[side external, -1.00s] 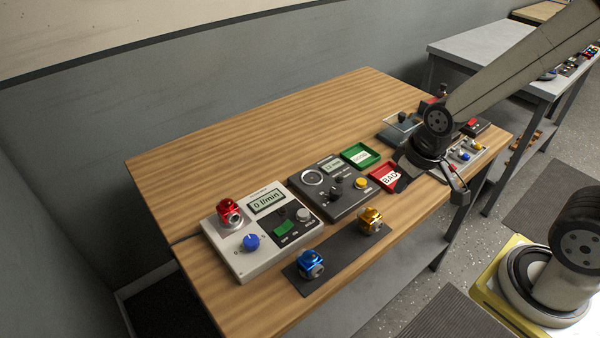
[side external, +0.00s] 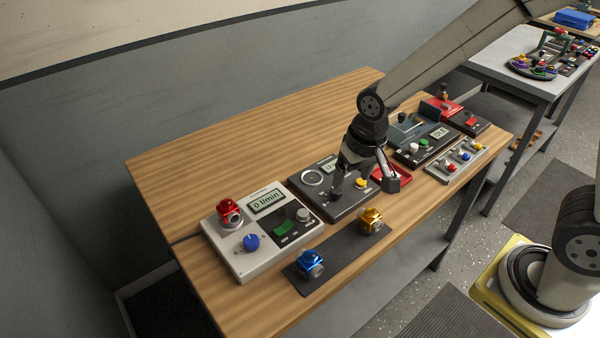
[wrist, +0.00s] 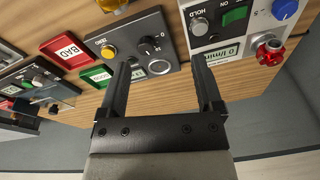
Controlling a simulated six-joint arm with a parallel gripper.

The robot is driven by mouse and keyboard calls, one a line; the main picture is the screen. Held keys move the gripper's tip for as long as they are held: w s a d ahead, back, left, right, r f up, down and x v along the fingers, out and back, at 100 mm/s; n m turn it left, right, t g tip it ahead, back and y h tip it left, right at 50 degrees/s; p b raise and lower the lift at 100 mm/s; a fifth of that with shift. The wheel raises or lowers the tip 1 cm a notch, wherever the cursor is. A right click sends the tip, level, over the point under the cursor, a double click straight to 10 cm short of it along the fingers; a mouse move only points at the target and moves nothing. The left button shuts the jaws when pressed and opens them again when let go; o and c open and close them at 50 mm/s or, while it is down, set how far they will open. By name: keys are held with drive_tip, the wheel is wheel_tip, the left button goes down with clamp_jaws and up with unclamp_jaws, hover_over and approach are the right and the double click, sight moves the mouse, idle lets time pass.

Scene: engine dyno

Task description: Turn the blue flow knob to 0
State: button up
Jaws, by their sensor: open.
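The blue flow knob (side external: 251,242) is on the front left of a white panel (side external: 232,262) with a display reading 0 l/min (side external: 268,201). In the wrist view the blue knob (wrist: 285,9) is at the upper right, partly near the frame edge. My gripper (side external: 365,188) is open and empty, over the dark gauge panel (side external: 322,207) to the right of the white panel. In the wrist view its two fingers (wrist: 160,95) stand wide apart, with the knob outside them to the right.
A red valve fitting (side external: 229,211) stands on the white panel. A blue fitting (side external: 311,263) and a gold fitting (side external: 371,220) sit on a dark mat in front. Red and green trays (wrist: 68,49) lie beyond the gauge panel. The table's back left is clear.

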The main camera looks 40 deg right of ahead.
drive_tip(key=w+a+f+m+g, duration=0.1)
drive_tip(key=w+a+m, duration=0.1)
drive_tip(key=w+a, duration=0.55)
drive_tip(key=m, duration=0.3)
hover_over(251, 239)
wheel_tip(251, 239, down, 3)
drive_tip(key=shift+r+g, duration=0.2)
drive_tip(key=shift+g, duration=0.2)
drive_tip(key=shift+f, duration=0.15)
drive_tip(key=shift+f, duration=3.75)
clamp_jaws()
